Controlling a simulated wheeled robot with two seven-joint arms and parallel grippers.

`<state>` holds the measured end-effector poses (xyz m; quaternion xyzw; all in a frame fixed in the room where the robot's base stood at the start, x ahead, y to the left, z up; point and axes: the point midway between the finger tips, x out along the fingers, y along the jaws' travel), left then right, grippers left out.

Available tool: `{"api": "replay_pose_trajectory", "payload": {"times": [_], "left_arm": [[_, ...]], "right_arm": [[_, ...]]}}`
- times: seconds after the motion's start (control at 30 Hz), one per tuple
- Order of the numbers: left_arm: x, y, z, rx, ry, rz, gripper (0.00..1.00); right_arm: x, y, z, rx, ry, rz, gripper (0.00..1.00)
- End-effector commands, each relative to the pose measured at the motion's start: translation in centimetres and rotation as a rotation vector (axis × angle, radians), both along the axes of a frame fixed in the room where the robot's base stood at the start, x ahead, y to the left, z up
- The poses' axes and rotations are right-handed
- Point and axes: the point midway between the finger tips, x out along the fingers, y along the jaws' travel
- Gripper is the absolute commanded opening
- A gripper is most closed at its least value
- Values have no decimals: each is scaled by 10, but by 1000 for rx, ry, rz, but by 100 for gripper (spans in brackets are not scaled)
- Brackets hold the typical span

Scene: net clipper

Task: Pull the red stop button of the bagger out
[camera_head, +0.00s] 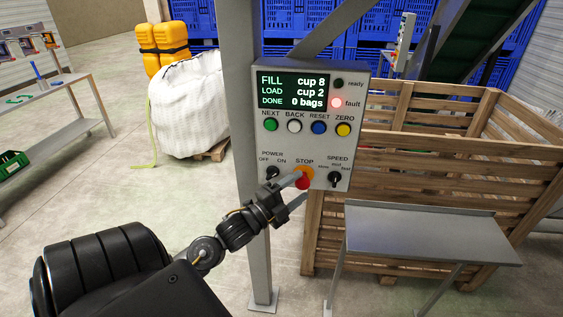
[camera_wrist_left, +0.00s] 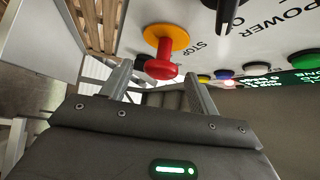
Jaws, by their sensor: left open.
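The red stop button (camera_head: 303,183) sits on an orange-yellow collar low on the front of the bagger's grey control box (camera_head: 345,150), under the word STOP. My left gripper (camera_head: 296,188) is open in front of it and partly covers it. In the left wrist view the red button (camera_wrist_left: 157,68) stands out from its yellow collar (camera_wrist_left: 166,38) on a short red stem. The two fingertips of my left gripper (camera_wrist_left: 158,76) are on either side of the button's head, with gaps showing. Whether either finger touches it cannot be told. My right gripper is not in view.
The power knob (camera_head: 272,173) and speed knob (camera_head: 335,179) flank the stop button closely. Coloured buttons sit above, and the fault lamp (camera_head: 336,103) glows red. A grey post (camera_head: 247,200) carries the box. A metal shelf (camera_head: 430,235) and wooden crate (camera_head: 440,165) stand right.

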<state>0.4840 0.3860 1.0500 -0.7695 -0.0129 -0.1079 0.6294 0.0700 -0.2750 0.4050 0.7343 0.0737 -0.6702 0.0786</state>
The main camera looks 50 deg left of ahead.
Motion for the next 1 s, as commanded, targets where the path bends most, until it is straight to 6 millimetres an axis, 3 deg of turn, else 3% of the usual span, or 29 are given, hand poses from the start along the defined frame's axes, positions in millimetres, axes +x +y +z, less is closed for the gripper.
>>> {"api": "replay_pose_trajectory", "payload": {"times": [0.2, 0.4, 0.6, 1.0], "left_arm": [[-45, 5, -14, 2, 5, -1, 60], [-73, 8, -17, 1, 2, 0, 60], [-83, 10, -16, 1, 1, 0, 60], [-83, 9, -16, 1, 1, -1, 60]], "right_arm": [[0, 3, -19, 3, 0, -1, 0], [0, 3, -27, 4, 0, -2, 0], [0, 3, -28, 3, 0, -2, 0], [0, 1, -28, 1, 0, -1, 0]]}}
